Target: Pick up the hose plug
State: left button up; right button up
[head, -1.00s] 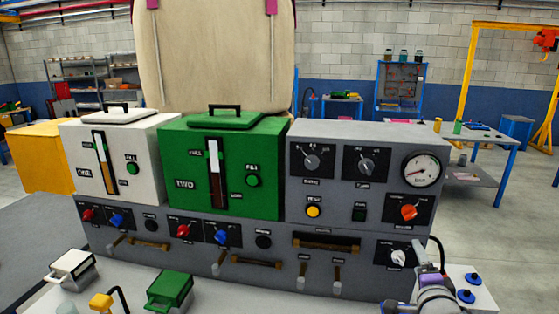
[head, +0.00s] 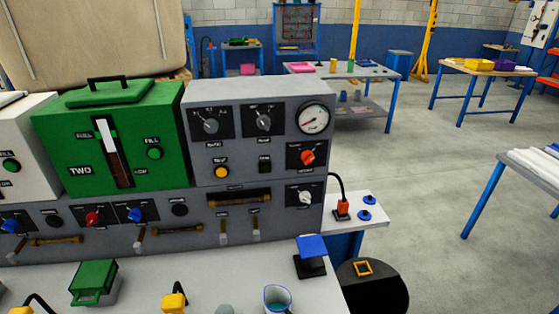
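An orange-red plug (head: 343,207) on a black hose stands on the small white side shelf (head: 372,216) at the right end of the grey panel. Its hose curves up and back to the panel's side. Two yellow plug-like pieces with black hoses are at the bottom edge, one (head: 174,302) left of centre and one at the far left, partly cut off. I cannot tell for certain which one the task means. Neither of my grippers is in view.
Two blue knobs (head: 366,200) sit beside the orange-red plug. A blue-topped black block (head: 311,250), a cup (head: 277,300) and a green box (head: 94,282) stand on the front bench. A dark round object (head: 372,290) is right of the bench. Open floor lies farther right.

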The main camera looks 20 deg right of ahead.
aim_at(344, 205)
jog(key=z, duration=1.3)
